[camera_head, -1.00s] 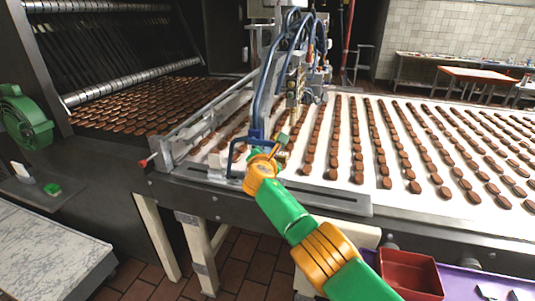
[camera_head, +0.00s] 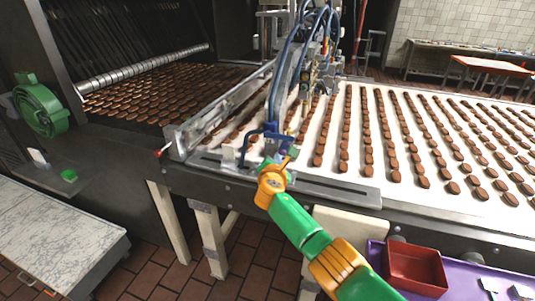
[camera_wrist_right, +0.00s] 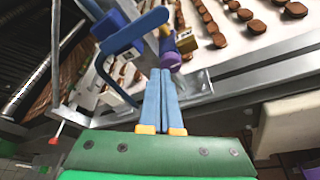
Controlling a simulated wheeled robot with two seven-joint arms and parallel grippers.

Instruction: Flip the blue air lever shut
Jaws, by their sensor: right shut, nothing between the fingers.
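A blue bent bar (camera_head: 250,143) hangs at the front of the machine head, over the belt's near edge. It is large at the upper left of the right wrist view (camera_wrist_right: 122,38). A purple-blue cylindrical piece (camera_wrist_right: 169,50) sits just right of it. I cannot tell for sure which of these is the air lever. My right gripper (camera_head: 272,160) is just in front of and below these parts. In the right wrist view its two blue fingers (camera_wrist_right: 160,74) are together and empty, tips close to the purple-blue piece; contact is unclear. My left gripper is not in view.
The white conveyor belt (camera_head: 333,120) carries rows of brown biscuits. Blue hoses (camera_head: 284,65) rise from the machine head. A metal frame rail (camera_head: 330,190) runs along the front edge. A red bin (camera_head: 415,268) stands on a purple surface at the lower right.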

